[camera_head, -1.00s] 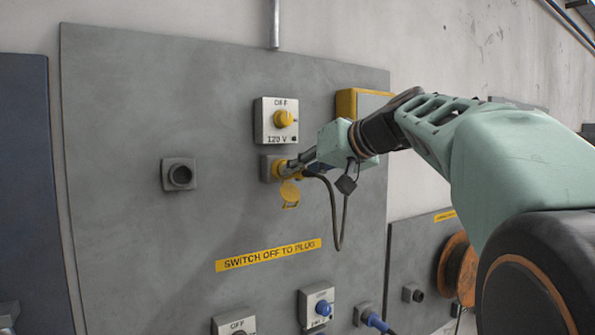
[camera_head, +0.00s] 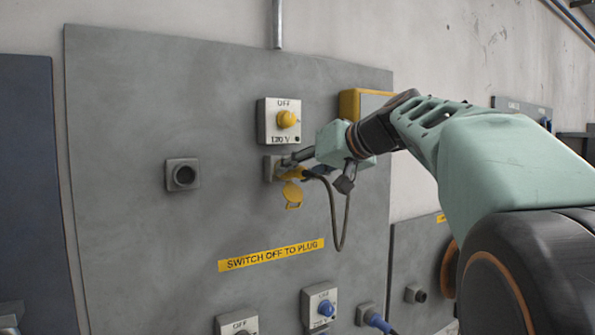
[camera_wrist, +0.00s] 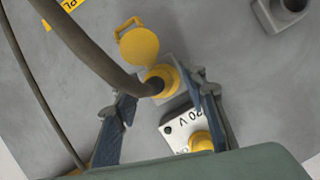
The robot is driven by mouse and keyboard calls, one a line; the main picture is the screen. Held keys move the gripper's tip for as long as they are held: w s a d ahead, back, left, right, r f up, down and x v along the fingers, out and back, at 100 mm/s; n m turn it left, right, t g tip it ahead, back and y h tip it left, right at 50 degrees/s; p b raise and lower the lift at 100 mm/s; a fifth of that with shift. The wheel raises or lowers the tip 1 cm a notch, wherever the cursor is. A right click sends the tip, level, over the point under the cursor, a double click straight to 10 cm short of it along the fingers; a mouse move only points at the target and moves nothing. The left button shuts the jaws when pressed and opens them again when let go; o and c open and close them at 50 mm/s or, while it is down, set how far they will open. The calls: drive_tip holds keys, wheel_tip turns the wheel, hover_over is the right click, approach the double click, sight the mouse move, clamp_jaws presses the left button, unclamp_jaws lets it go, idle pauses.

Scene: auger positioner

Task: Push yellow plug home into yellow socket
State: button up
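The yellow plug (camera_head: 293,174) sits at the yellow socket (camera_head: 269,170), a grey box on the panel below the 120 V switch. In the wrist view, the plug (camera_wrist: 161,79) is a yellow round body with a dark cable entering it; it lines up with the socket, but how deep it sits is hard to tell. The socket's yellow lid (camera_wrist: 139,46) hangs open. My gripper (camera_head: 300,163) is at the plug with its fingers spread. In the wrist view, the fingers of my gripper (camera_wrist: 162,88) stand either side of the plug, with visible gaps.
The 120 V switch (camera_head: 279,121), with a yellow knob and OFF label, is just above the socket. The plug's cable (camera_head: 334,220) loops down below my gripper. A grey socket (camera_head: 182,175) is to the left. A blue plug (camera_head: 378,323) and switch (camera_head: 319,306) are lower down.

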drive_tip(key=v, duration=1.2)
drive_tip(key=s+d+f+m+g+h, duration=0.1)
drive_tip(key=s+d+f+h, duration=0.1)
drive_tip(key=s+f, duration=0.6)
drive_tip(key=s+d+f+m+g+h, duration=0.1)
drive_tip(key=s+d+f+g+h, duration=0.1)
drive_tip(key=s+f, duration=0.7)
drive_tip(key=s+d+f+m+g+h, duration=0.1)
drive_tip(key=s+f+h, duration=0.3)
drive_tip(key=f, duration=1.6)
drive_tip(key=s+d+g, duration=0.1)
drive_tip(key=s, duration=0.3)
drive_tip(key=shift+s+f+m+h, duration=0.3)
drive_tip(key=shift+s+m, duration=0.05)
drive_tip(key=shift+m, duration=0.05)
drive_tip(key=shift+o, duration=0.5)
